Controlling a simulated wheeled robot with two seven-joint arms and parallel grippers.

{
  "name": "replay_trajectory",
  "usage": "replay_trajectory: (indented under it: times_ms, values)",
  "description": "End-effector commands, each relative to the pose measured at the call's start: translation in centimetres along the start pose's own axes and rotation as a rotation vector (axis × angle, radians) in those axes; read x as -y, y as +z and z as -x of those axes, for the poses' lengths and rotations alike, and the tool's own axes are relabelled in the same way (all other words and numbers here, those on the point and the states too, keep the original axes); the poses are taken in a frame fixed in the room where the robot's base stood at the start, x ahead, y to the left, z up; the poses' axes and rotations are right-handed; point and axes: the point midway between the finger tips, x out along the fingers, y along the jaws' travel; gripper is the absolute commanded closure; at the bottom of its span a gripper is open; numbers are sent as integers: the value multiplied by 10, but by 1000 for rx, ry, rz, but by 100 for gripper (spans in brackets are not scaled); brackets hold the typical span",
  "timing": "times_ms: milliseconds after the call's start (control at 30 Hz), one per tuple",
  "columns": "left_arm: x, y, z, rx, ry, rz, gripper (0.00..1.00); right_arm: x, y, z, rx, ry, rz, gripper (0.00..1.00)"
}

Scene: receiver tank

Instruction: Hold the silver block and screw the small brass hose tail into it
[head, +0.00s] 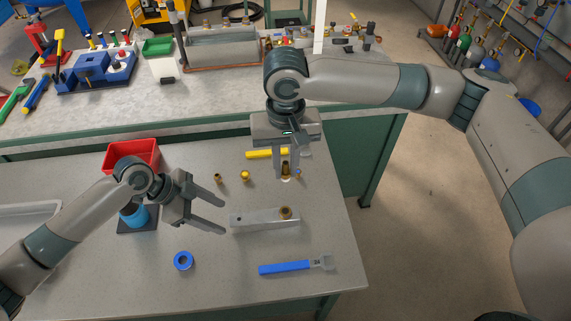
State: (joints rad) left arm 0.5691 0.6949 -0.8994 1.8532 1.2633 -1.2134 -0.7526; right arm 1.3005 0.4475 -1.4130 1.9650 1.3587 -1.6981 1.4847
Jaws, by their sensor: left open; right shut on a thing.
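The silver block (262,222) lies on the near bench with a dark hole near its left end. A brass fitting (286,213) stands on its right end. My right gripper (286,175) points down behind the block, shut on a small brass hose tail (286,169), which is partly hidden between the fingers. It is apart from the block in the picture. My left gripper (223,217) is open and empty, its fingertips just left of the block's left end; I cannot tell whether they touch it.
Two small brass pieces (218,178) (245,176) stand behind the block. A yellow tool (265,153) lies behind them. A blue-handled wrench (285,268) and a blue ring (183,260) lie in front. A red bin (118,155) and blue cylinder (133,215) stand left.

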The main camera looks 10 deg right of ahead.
Motion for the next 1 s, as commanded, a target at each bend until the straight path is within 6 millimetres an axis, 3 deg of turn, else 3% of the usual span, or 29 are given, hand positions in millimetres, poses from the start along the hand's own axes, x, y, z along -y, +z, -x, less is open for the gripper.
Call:
replay_trajectory:
  times_ms: [600, 1000]
  values:
    - [8, 3, 7, -1, 5, -8, 45, 0, 0, -1, 0, 0, 0, 100]
    - [7, 5, -22, -1, 6, -9, 45, 0, 0, -20, 0, 0, 0, 100]
